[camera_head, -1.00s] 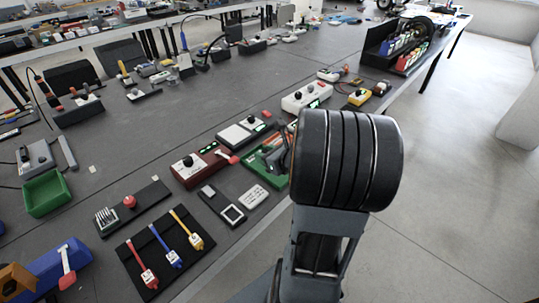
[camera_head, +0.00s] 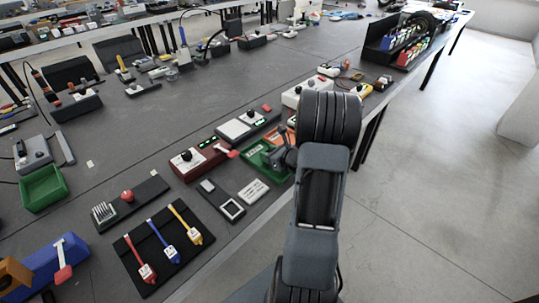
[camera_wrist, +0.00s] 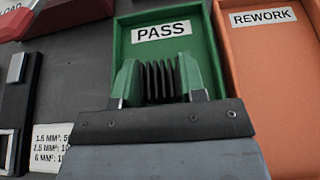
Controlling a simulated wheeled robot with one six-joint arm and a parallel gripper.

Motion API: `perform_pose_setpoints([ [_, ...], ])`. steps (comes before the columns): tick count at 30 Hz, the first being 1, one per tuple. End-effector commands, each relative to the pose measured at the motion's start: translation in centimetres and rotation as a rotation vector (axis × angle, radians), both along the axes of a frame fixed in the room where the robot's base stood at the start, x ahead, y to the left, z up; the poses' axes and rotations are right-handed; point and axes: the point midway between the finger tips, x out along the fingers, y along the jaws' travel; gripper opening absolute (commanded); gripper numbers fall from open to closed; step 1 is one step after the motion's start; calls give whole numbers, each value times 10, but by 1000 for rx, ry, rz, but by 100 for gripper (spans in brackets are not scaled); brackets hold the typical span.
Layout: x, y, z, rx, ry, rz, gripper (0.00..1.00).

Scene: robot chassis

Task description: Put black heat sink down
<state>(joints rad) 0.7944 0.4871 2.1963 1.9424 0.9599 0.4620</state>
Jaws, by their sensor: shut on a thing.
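The black finned heat sink (camera_wrist: 158,82) is between the two fingers of my gripper (camera_wrist: 158,74) in the wrist view. My gripper is shut on it, with a finger on its left and right sides. It is in front of the green tray (camera_wrist: 122,42) labelled PASS, within the tray's outline. I cannot tell whether its underside touches the tray floor. In the head view the green tray (camera_head: 256,156) is at the table's right edge, with my gripper (camera_head: 281,153) over it. The heat sink cannot be made out there, and my arm hides part of the tray.
An orange tray (camera_wrist: 285,60) labelled REWORK adjoins the green tray on the right. A red box with a knob (camera_head: 190,161) and a small label card (camera_head: 253,190) stand close on the left. A white box (camera_head: 305,92) is beyond. The table there is crowded.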

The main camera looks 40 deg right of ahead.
Motion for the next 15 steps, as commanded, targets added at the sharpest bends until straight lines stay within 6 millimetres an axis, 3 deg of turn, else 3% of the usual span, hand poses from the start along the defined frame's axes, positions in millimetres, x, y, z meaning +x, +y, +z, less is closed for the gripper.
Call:
perform_pose_setpoints([
  [14,0,0,-7,-1,-1,0,15],
  [15,0,0,-5,0,0,0,41],
])
